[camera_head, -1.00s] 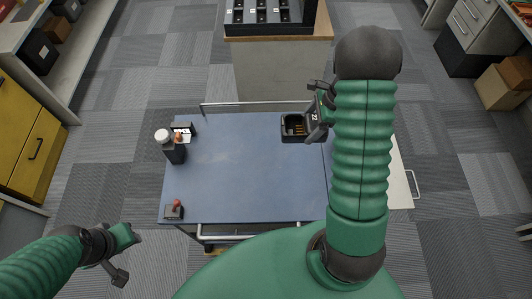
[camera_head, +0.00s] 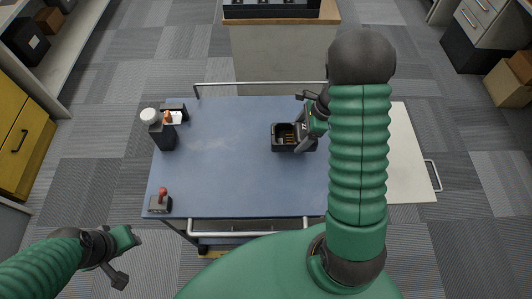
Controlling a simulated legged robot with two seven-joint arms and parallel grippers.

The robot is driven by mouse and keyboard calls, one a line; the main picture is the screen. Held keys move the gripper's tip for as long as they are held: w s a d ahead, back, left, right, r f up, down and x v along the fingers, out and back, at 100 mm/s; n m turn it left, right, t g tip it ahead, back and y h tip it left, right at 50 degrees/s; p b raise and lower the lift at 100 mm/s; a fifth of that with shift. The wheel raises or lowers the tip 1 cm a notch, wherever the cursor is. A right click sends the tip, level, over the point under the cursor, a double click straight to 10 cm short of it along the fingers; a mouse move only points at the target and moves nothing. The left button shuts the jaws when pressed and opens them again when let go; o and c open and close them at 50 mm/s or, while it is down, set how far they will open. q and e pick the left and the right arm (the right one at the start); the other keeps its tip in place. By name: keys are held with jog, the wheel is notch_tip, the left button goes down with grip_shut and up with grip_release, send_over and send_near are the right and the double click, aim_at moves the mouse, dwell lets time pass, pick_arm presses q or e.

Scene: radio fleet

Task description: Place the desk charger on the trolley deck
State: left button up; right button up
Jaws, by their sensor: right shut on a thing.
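The desk charger (camera_head: 286,137) is a small black open-topped cradle with brassy contacts inside. It is over the right part of the blue trolley deck (camera_head: 225,180); I cannot tell whether it touches the deck. My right gripper (camera_head: 306,127) is shut on the charger's right side, and my arm hides part of the deck to the right. My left gripper (camera_head: 126,255) hangs off the deck at the lower left, its fingers apart and empty.
A black bottle-like item with a white cap (camera_head: 160,133) and a small dark box (camera_head: 175,112) stand at the deck's left. A small block with a red knob (camera_head: 161,202) is at its front left. A rail (camera_head: 260,84) runs along the back. The deck's middle is clear.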

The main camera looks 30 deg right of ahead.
jog(key=a, duration=0.7)
jog(key=w+a+f, duration=0.1)
jog(key=a, duration=0.2)
jog(key=shift+a+p, duration=0.2)
jog(key=shift+p, duration=0.15)
jog(key=f, duration=0.3)
jog(key=shift+s+a+f+b, duration=0.1)
jog(key=shift+a+f+b, duration=0.15)
jog(key=shift+a+b, duration=0.15)
jog(key=shift+a+f, duration=0.15)
jog(key=shift+f, duration=0.05)
jog(key=o, duration=1.6)
